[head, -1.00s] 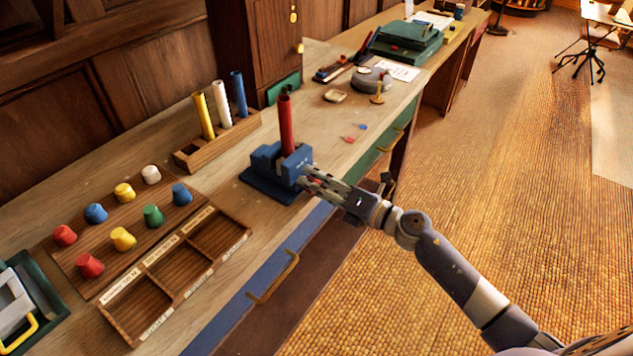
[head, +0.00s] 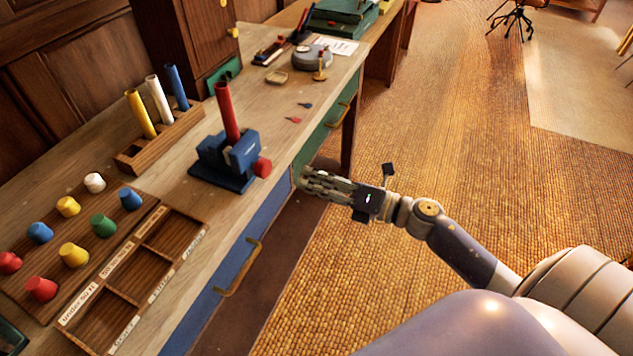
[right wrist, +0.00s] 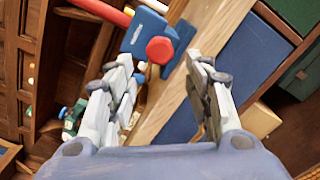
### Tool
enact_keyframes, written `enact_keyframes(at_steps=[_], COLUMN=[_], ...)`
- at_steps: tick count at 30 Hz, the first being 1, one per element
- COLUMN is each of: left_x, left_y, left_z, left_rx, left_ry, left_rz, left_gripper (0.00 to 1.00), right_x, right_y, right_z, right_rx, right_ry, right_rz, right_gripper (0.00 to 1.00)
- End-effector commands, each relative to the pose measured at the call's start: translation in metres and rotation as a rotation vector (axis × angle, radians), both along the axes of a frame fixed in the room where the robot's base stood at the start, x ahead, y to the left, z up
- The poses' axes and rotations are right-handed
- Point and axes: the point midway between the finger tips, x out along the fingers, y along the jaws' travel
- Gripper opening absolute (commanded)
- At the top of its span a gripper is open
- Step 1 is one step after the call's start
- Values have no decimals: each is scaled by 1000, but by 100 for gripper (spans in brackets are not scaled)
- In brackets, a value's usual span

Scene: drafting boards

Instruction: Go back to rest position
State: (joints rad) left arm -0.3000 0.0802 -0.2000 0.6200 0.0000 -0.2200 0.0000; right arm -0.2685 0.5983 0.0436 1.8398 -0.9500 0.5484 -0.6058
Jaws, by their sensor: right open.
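My right gripper (head: 312,184) is open and empty. It hangs in the air past the front edge of the bench, to the right of a blue vise-like fixture (head: 222,168). In the right wrist view its two fingers (right wrist: 168,95) stand apart with nothing between the tips. The fixture holds a red tube (head: 227,112), tilted slightly, and has a red knob (head: 262,167) on its side facing the gripper. The knob also shows in the right wrist view (right wrist: 160,50), beyond the fingers and apart from them. My left gripper is not in view.
The wooden bench (head: 255,100) bears a rack (head: 135,157) of yellow, white and blue tubes, a board of coloured caps (head: 103,225) and a labelled compartment tray (head: 128,297). A drawer handle (head: 240,268) juts from the bench front. Open floor (head: 420,130) lies right.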

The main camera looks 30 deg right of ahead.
Motion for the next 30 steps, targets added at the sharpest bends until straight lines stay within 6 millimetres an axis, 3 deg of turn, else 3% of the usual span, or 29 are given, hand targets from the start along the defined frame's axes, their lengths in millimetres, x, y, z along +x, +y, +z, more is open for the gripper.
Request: enact_keyframes(at_steps=[16, 20, 23, 26, 30], left_x=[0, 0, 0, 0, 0], left_y=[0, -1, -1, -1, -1], left_z=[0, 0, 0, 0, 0], left_rx=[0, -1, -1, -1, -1], left_ry=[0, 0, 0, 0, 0], left_rz=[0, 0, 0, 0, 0], left_gripper=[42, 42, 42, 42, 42], right_x=[-2, 2, 8, 7, -17], right_y=[-2, -10, -30, -55, -81], right_z=[0, -16, -56, -121, -223], right_rx=[0, 52, 176, 352, 594], right_ry=[0, 50, 169, 343, 592], right_rz=[-1, -41, -144, -296, -530], right_gripper=[47, 47, 47, 47, 47])
